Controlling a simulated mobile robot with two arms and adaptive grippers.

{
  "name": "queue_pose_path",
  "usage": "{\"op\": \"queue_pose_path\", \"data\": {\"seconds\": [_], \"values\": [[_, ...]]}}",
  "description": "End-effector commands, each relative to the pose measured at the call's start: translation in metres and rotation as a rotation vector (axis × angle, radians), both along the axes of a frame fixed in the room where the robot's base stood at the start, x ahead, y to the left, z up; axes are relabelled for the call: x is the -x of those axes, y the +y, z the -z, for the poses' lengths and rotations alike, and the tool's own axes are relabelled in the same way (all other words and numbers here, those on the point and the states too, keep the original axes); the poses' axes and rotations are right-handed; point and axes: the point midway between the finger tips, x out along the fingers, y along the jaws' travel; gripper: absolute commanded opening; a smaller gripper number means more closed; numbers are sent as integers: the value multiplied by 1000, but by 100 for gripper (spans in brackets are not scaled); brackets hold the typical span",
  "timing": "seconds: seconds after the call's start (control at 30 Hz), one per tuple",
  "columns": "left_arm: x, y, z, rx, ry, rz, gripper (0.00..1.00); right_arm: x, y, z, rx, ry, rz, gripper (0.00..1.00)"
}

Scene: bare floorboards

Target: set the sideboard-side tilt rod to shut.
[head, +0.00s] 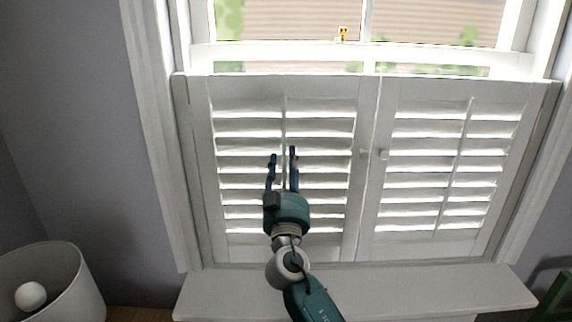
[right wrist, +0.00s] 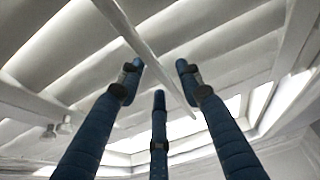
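Two white shutter panels cover the lower window. The left panel's tilt rod (head: 284,108) runs upright down its middle, and its slats (head: 325,130) stand open with bright gaps. The right panel's tilt rod (head: 464,135) also shows, with its slats open. My right gripper (head: 283,153) is in front of the left panel, fingers pointing up at the rod and hiding its lower part. In the right wrist view, the rod (right wrist: 146,45) passes between the spread fingers of the right gripper (right wrist: 158,73). Contact cannot be told. My left gripper is not in view.
A white lampshade with a round bulb (head: 30,296) stands at lower left on a wooden surface (head: 140,314), possibly the sideboard. A white sill (head: 400,290) juts out below the shutters. A green chair-like thing (head: 553,300) is at lower right. Small knobs (head: 383,154) sit where the panels meet.

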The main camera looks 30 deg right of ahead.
Motion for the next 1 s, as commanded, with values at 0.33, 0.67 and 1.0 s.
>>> {"op": "queue_pose_path", "data": {"seconds": [0.33,0.67,1.0], "values": [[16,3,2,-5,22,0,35,31,20,19,-3,5,-2,35],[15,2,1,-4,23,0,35,82,50,42,0,4,0,35],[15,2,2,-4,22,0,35,94,58,47,0,0,1,35]]}}
